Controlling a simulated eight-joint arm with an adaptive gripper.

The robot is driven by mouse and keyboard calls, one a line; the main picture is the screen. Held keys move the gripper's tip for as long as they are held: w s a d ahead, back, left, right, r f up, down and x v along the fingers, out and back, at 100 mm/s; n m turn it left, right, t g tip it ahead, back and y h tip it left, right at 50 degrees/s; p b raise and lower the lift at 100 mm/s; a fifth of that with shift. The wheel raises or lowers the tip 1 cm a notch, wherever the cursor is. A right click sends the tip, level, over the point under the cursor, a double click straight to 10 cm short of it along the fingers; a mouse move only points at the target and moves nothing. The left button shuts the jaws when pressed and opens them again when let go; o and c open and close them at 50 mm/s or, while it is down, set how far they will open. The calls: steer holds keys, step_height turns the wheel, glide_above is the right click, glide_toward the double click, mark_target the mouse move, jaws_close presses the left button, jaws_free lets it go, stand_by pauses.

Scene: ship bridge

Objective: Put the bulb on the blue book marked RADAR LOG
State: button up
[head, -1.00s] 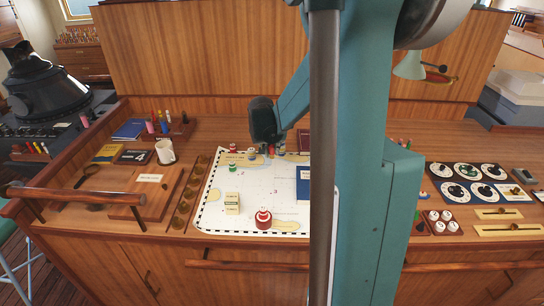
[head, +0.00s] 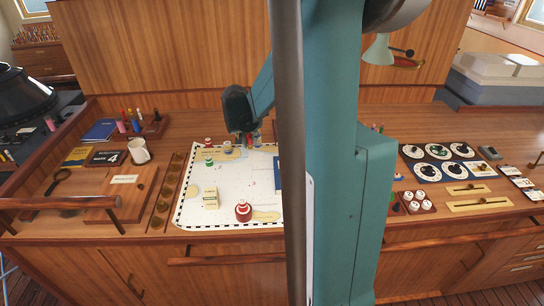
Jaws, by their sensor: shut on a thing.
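My gripper (head: 249,137) is in the head view over the back edge of the white chart, pointing down. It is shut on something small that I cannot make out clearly. No bulb can be told apart in this view. A blue book (head: 278,173) lies on the right part of the chart, partly hidden behind my own column, to the lower right of my gripper. Another blue book (head: 99,131) lies at the back left of the desk. I cannot read the lettering on either book, so I cannot tell which is RADAR LOG.
The white chart (head: 188,213) bears a red-and-white buoy (head: 243,211), a cream box (head: 211,199) and several small markers. A white mug (head: 139,152) and a wooden box (head: 113,205) stand to its left. Dial panels (head: 438,168) lie right. My column hides the middle.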

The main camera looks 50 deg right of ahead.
steer(key=s+d+r+m+g+p, duration=0.1)
steer(key=s+d+m, duration=0.1)
steer(key=s, duration=0.6)
steer(key=s+d+r+m+g+h, duration=0.1)
steer(key=s+d, duration=0.3)
steer(key=s, duration=0.5)
steer(key=shift+s+d+r+m+p, duration=0.3)
steer(key=shift+r+m+p, duration=0.15)
steer(key=shift+m, duration=0.35)
steer(key=shift+f, duration=0.1)
steer(key=shift+f+b, duration=0.3)
steer(key=shift+f, duration=2.55)
steer(key=shift+f, duration=2.1)
steer(key=shift+f+b, duration=0.15)
steer(key=shift+b, duration=0.25)
steer(key=o, duration=0.7)
